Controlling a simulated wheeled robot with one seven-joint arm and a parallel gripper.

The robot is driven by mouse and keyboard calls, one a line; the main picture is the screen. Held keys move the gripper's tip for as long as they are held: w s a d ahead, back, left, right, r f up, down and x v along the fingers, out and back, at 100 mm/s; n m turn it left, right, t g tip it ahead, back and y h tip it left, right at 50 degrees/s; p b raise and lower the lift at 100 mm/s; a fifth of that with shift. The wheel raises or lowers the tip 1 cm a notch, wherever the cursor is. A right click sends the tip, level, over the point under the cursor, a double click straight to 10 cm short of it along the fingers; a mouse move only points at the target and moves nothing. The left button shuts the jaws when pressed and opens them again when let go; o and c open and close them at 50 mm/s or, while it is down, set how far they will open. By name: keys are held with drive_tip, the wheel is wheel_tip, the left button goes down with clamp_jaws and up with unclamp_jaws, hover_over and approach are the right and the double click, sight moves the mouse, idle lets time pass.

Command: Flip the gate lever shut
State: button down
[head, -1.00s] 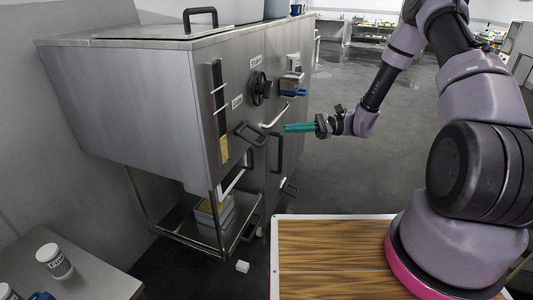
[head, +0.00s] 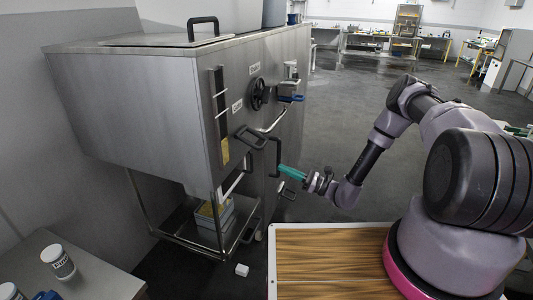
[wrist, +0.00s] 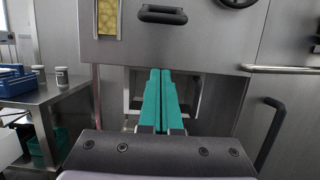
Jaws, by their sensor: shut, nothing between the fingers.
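The steel cheese press (head: 130,110) fills the left of the head view. A black loop handle (head: 250,137) juts from its front panel; it also shows above my fingers in the wrist view (wrist: 162,14). A second, upright black handle (head: 278,158) sits lower right of it, and stands right of my fingers in the wrist view (wrist: 270,132). My gripper (head: 281,169) has teal fingers shut and empty, near the upright handle in the head view. In the wrist view, its fingertips (wrist: 166,71) point below the loop handle.
A black handwheel (head: 260,93) and a blue-handled fitting (head: 290,98) are higher on the panel. Stacked boxes (head: 215,214) sit on the press's low shelf. A side table (head: 95,275) holds a white-lidded jar (head: 58,262). A small white block (head: 241,270) lies on the floor.

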drive_tip(key=x, duration=1)
drive_tip(key=shift+s+d+r, duration=0.2)
drive_tip(key=shift+d+r, duration=0.35)
drive_tip(key=shift+r, duration=0.25)
drive_tip(key=shift+s+d+r, duration=0.2)
drive_tip(key=shift+d+r, duration=0.3)
drive_tip(key=shift+r, duration=0.35)
drive_tip(key=shift+r, duration=0.1)
drive_tip(key=shift+d+r+h, duration=0.2)
drive_tip(key=shift+h, duration=0.2)
